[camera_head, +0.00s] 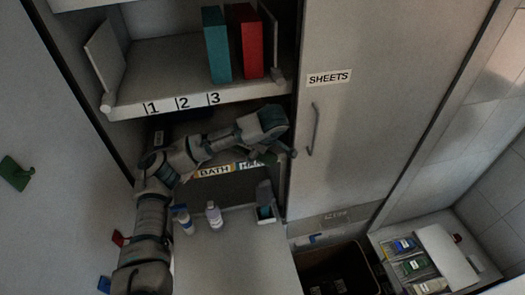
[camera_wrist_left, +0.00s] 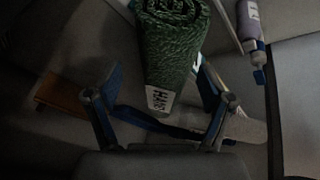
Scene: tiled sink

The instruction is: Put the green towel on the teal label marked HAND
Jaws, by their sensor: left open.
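The rolled green towel (camera_wrist_left: 172,50) stands out in the left wrist view, with a white tag (camera_wrist_left: 160,100) reading HAND at its near end. My left gripper (camera_wrist_left: 158,82) is open, with one finger on each side of the towel's near end; I cannot tell whether they touch it. In the head view my left gripper (camera_head: 272,156) is at the front of the lower shelf, and a small dark green patch beneath it may be the towel. The HAND label (camera_head: 250,165) is partly hidden by the gripper. A dark blue strip lies below the towel in the wrist view.
The BATH label (camera_head: 214,172) is left of the HAND label. A white bottle (camera_head: 214,215) and a blue-topped bottle (camera_head: 183,219) stand on the grey surface below. A teal book (camera_head: 217,45) and red book (camera_head: 244,42) stand on the upper shelf. The SHEETS door (camera_head: 370,110) is at right.

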